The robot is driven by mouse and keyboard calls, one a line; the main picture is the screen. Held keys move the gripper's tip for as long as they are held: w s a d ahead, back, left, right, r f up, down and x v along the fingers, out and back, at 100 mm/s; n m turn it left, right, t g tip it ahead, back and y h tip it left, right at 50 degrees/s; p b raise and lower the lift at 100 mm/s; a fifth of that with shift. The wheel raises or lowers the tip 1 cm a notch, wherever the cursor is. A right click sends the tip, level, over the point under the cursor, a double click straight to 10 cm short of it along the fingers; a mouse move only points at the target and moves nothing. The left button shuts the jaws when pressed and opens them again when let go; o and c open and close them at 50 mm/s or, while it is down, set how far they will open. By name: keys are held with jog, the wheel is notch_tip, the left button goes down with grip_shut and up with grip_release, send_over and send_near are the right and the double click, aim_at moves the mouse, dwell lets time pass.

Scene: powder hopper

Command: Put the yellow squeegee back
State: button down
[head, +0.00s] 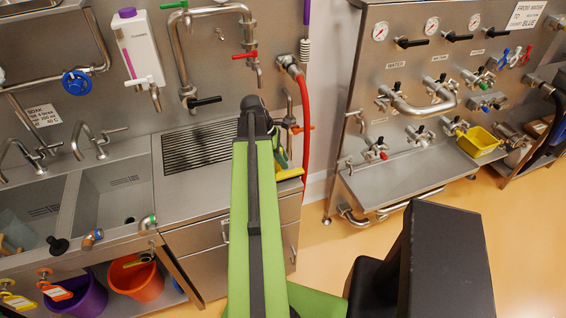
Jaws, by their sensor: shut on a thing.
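The yellow squeegee (289,173) shows only in part, as a yellow strip just right of my green arm, over the right end of the steel counter. My gripper (281,157) is mostly hidden behind the end of my arm; a small green and dark part of it shows just above the yellow strip. It is shut on the squeegee. The grip itself and the rest of the squeegee are hidden. I cannot tell whether the squeegee touches the counter.
A red hose (303,110) hangs right of my gripper. Two sinks (112,190) and a drain grate (200,146) lie left. Purple (85,295) and orange (138,278) buckets stand below. A valve panel (355,90) with a yellow tub (481,141) stands right. Floor between is clear.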

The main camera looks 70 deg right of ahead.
jog(key=shift+f, duration=0.15)
jog(key=c, duration=1.2)
grip_release()
jog(key=p+v, duration=1.1)
jog(key=v, duration=0.1)
jog(key=shift+r, duration=0.3)
